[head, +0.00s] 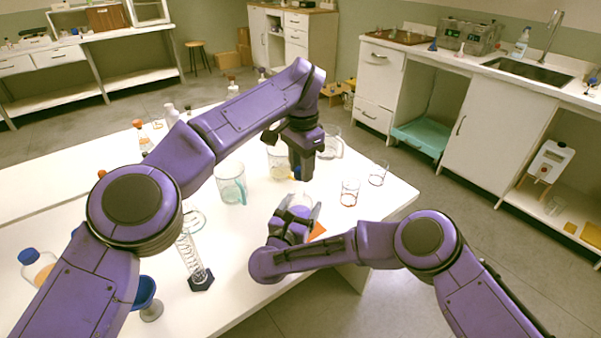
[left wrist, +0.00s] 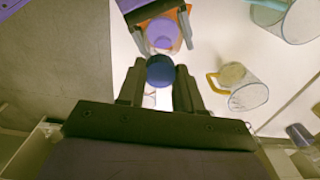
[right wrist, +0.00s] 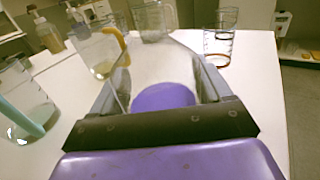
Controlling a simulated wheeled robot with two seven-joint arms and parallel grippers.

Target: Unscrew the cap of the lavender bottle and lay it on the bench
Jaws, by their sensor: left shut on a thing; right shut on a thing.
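The lavender bottle (head: 301,200) is clear with purple liquid in its base. It stands between the fingers of my right gripper (head: 297,213), which is shut on it near the bench's front right corner. In the right wrist view the purple liquid (right wrist: 164,96) shows between the fingers. My left gripper (head: 300,176) points down above the bottle and is shut on a dark blue cap (left wrist: 160,70). In the left wrist view the bottle (left wrist: 163,33) shows beyond the cap. I cannot tell whether the cap still touches the neck.
A glass mug (head: 231,184), a beaker (head: 279,164) and small glasses (head: 349,192) stand around on the white bench. A measuring cylinder (head: 192,262) and blue funnel (head: 145,291) stand at the front left. Bare bench lies right of the small glasses.

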